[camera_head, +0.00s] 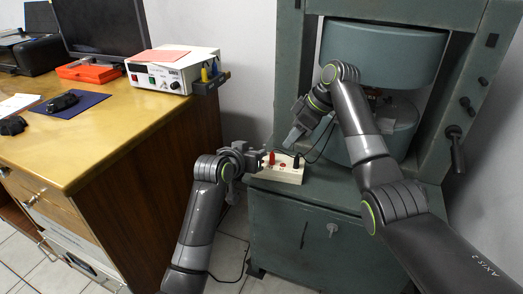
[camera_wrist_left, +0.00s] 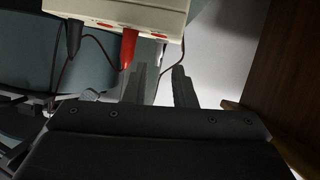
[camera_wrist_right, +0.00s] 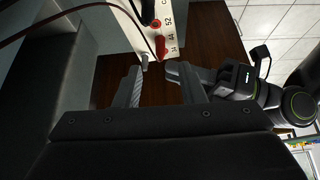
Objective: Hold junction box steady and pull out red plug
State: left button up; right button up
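The white junction box (camera_head: 280,173) sits on the green ledge of the machine, with a red plug (camera_head: 272,158) and a black plug (camera_head: 296,162) standing in its top. The left wrist view shows the box (camera_wrist_left: 150,12), red plug (camera_wrist_left: 128,48) and black plug (camera_wrist_left: 73,38) beyond my left gripper (camera_wrist_left: 160,82), whose fingers are apart and empty. In the head view, my left gripper (camera_head: 256,160) is close to the box's left end. My right gripper (camera_wrist_right: 160,88) is open and empty, above the box. Its wrist view shows the red plug (camera_wrist_right: 160,46) ahead of its fingers.
Dark cables run from the plugs. The green machine (camera_head: 262,120) rises behind and right of the box. The wooden desk (camera_head: 120,150) stands left, bearing a white power supply (camera_head: 165,73). Floor shows between desk and machine.

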aim_at(274, 155)
pick_arm(q)
jog(key=shift+x, duration=2.7)
jog(key=shift+c, duration=0.4)
grip_shut()
pick_arm(e)
jog(key=shift+r, duration=0.3)
jog(key=c, duration=0.3)
jog(key=shift+h, duration=0.7)
jog(key=x, duration=0.3)
jog(key=a+x, duration=0.1)
jog(key=x, duration=0.5)
jog(key=shift+w+a, duration=0.1)
jog(key=shift+a, duration=0.2)
jog(key=shift+c, duration=0.2)
